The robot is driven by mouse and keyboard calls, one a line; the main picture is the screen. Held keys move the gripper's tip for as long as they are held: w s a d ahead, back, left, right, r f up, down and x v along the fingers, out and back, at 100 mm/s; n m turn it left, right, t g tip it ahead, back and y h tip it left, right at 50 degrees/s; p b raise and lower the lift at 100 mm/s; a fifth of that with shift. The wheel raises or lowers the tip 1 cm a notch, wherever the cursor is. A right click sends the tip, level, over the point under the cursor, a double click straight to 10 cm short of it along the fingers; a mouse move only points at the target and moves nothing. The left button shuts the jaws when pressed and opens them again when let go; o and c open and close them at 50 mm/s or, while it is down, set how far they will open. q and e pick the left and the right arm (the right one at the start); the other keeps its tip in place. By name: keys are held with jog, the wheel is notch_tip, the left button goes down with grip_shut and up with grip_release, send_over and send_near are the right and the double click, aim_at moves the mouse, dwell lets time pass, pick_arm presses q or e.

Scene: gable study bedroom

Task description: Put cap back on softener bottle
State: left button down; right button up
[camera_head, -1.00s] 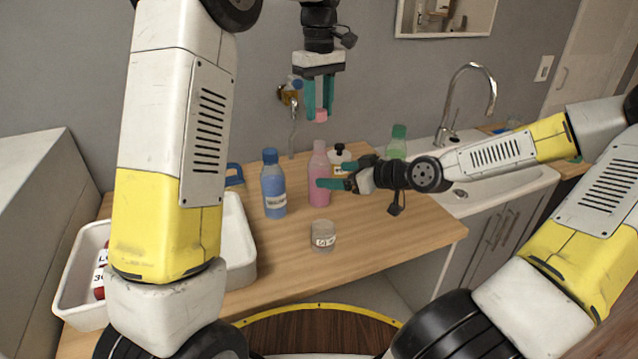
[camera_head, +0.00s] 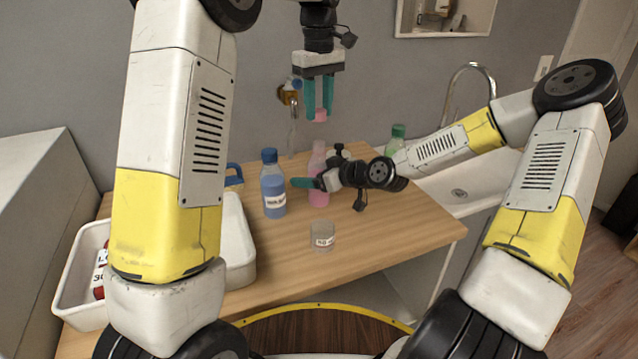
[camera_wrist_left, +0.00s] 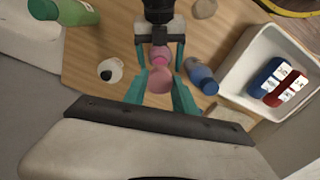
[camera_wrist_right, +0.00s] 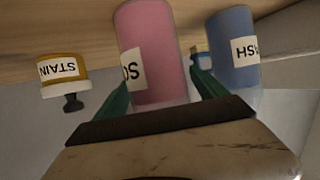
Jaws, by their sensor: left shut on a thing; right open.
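The pink softener bottle (camera_head: 318,162) stands upright and uncapped on the wooden counter; its label is partly hidden in the right wrist view (camera_wrist_right: 152,50). My right gripper (camera_head: 312,182) is open, low at the bottle, with one finger on each side of it in the right wrist view. Whether the fingers touch it I cannot tell. My left gripper (camera_head: 320,112) points down above the bottle, shut on the small pink cap (camera_head: 321,116). The cap is apart from the bottle's neck, with a gap below it. The cap also shows between the fingers in the left wrist view (camera_wrist_left: 157,82).
A blue bottle (camera_head: 273,190) stands left of the pink one. A jar (camera_head: 322,236) is in front, and a STAIN jar (camera_wrist_right: 65,72) and green bottle (camera_head: 397,137) are beyond. A white bin (camera_head: 240,255) is left; the sink (camera_head: 470,190) is right. A wall tap (camera_head: 290,96) is near my left gripper.

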aim_at(319, 142)
grip_shut()
pick_arm(q)
jog(key=shift+s+f, duration=0.1)
jog(key=shift+f, duration=2.4)
jog(key=shift+f, duration=0.85)
jog(key=shift+f, duration=0.6)
